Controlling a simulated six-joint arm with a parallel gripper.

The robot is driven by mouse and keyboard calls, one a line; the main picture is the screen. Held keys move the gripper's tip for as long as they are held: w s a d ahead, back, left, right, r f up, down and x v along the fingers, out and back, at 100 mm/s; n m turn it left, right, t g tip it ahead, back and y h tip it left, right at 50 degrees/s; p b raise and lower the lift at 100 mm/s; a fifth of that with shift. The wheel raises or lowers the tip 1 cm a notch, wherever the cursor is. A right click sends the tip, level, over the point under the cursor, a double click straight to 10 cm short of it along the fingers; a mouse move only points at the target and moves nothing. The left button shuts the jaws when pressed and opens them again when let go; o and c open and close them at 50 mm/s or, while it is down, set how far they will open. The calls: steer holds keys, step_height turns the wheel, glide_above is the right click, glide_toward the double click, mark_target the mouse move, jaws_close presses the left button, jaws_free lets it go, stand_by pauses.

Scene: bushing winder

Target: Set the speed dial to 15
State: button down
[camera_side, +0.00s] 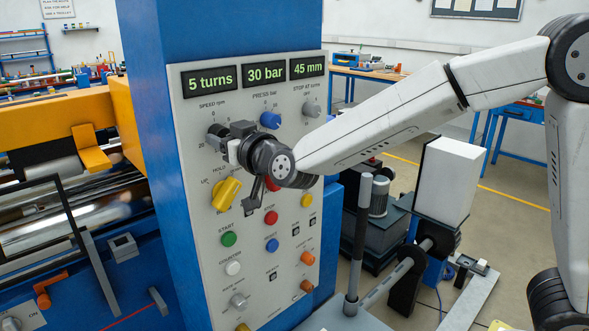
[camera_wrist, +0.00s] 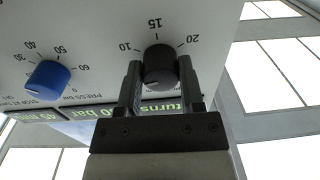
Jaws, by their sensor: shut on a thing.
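The speed dial (camera_wrist: 160,66) is a black knob on the pale control panel, under the label "SPEED rpm" in the side view. In the wrist view the numbers 10, 15 and 20 stand around it, with 15 just beyond its middle. My gripper (camera_wrist: 158,80) is shut on the dial, one dark finger on each side. In the side view my gripper (camera_side: 222,142) reaches the dial from the right and hides part of it. I cannot tell clearly where the dial's pointer mark stands.
A blue PRESS knob (camera_side: 270,120) sits beside the speed dial, with a grey STOP AT knob (camera_side: 312,109) further right. A large yellow selector (camera_side: 227,194) lies close below my gripper. Displays above read "5 turns", "30 bar" and "45 mm". Several buttons fill the lower panel.

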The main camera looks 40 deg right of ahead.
steer(key=m, duration=1)
steer(key=m+h, duration=0.1)
steer(key=m, duration=0.9)
steer(key=shift+a+r+m, duration=0.1)
steer(key=shift+a+m, duration=0.1)
steer(key=shift+m, duration=0.1)
steer(key=shift+c, duration=1.1)
jaws_free()
steer(key=shift+s, duration=0.15)
steer(key=s, duration=0.7)
steer(key=shift+s, duration=0.3)
